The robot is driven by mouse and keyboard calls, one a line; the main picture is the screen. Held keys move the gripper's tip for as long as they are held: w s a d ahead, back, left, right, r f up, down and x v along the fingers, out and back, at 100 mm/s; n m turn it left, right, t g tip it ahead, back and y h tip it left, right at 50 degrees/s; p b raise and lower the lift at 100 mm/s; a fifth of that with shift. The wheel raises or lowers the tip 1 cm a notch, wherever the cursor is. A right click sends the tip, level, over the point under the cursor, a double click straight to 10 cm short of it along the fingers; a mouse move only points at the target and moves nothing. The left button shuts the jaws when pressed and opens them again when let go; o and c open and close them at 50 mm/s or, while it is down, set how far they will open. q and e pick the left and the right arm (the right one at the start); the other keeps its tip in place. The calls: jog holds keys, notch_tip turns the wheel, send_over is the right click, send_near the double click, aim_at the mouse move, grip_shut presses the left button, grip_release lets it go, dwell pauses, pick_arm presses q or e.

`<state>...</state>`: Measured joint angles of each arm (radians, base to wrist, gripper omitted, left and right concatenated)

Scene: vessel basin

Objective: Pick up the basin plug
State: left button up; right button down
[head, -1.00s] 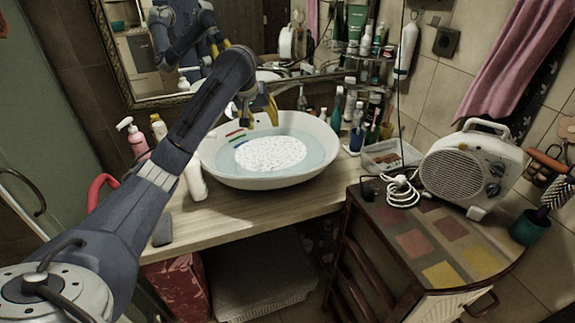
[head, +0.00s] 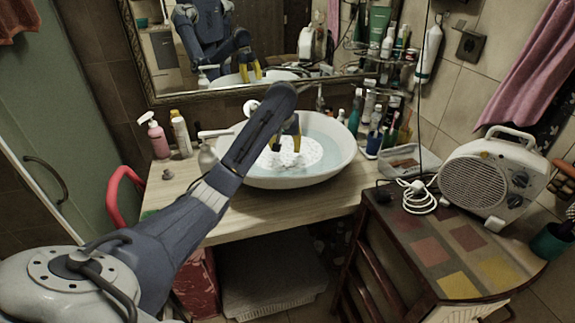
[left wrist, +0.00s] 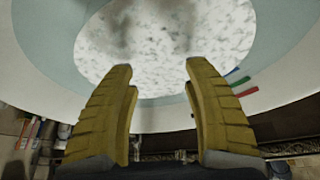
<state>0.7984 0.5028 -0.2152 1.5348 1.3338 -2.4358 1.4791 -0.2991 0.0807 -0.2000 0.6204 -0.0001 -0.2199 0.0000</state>
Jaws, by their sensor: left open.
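The white basin (head: 342,170) stands on the wooden counter, with pale blue-green inner walls and a white speckled round patch (head: 308,150) at its bottom. My left gripper (head: 287,143) has yellow fingers and is open, pointing down into the basin over that patch. In the left wrist view the open fingers (left wrist: 157,78) have nothing between their tips, and the speckled patch (left wrist: 165,45) lies beyond them. I cannot make out a basin plug for certain; the fingers and arm cover part of the basin. My right gripper is not in view.
A small brownish knob (head: 168,175) lies on the counter at left. Pink (head: 156,138) and white bottles stand behind. Bottles crowd the right side.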

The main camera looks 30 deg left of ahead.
aim_at(287, 159)
pick_arm(q)
jog(key=shift+x, duration=5.05)
jog(key=shift+d, duration=0.1)
jog(key=shift+c, duration=0.2)
grip_shut()
